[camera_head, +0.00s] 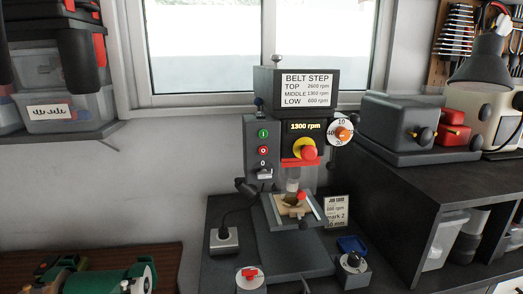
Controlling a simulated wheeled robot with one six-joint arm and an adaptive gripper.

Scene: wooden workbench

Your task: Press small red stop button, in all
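The small red stop button (263,151) is on the grey control panel (251,150) at the left side of the drill press (296,82). It sits below a small green button (263,133) and above a switch (264,173). A larger red mushroom button (308,152) on a yellow base is on the front of the machine, to the right. The display (305,127) above it is lit and reads 1300 rpm. My gripper is not in view.
A workpiece (292,208) lies on the drill table below the spindle, with a job card (335,211) beside it. A socket box with a cable (224,240) stands at the left. A dark bench (432,168) with grey cases is at the right.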

